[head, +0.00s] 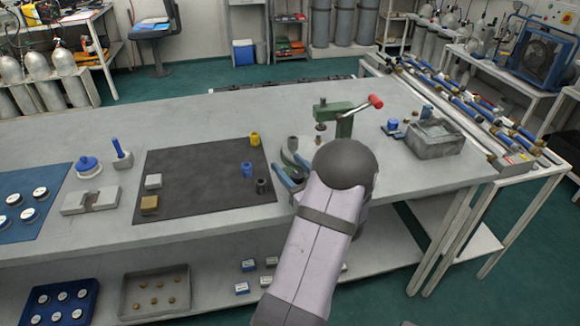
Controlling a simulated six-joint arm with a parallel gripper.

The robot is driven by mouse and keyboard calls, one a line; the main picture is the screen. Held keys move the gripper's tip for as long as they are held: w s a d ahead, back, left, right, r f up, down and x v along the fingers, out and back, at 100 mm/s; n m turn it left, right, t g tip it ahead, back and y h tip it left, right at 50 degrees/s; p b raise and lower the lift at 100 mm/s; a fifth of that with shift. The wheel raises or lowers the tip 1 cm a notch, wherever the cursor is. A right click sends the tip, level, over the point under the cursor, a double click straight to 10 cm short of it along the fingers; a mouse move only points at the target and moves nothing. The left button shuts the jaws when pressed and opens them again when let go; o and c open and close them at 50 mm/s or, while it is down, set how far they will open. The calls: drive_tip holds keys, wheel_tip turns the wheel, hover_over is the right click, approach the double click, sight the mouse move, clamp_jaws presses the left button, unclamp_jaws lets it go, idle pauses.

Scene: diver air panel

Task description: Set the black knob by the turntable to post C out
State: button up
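My arm (325,210) reaches up from the bottom and covers the table right of the dark mat. I cannot make out my gripper; it seems hidden behind the arm. A curved, partly hidden fixture with blue pieces (284,177) shows at the arm's left edge; it may be part of the turntable, but I cannot tell. I cannot pick out the black knob or post C; the arm may cover them. A dark grey cylinder (262,186) stands on the mat's right edge.
The dark mat (200,190) holds a yellow cup (254,139), a blue cup (247,170) and small blocks. A green press (344,122) with a red-tipped lever stands behind my arm. A grey stone basin (434,138) is at right. The table's back left is clear.

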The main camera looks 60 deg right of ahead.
sight(297, 177)
drive_tip(key=shift+b+v, duration=0.55)
drive_tip(key=shift+v, duration=3.15)
drive_tip(key=shift+w, duration=0.1)
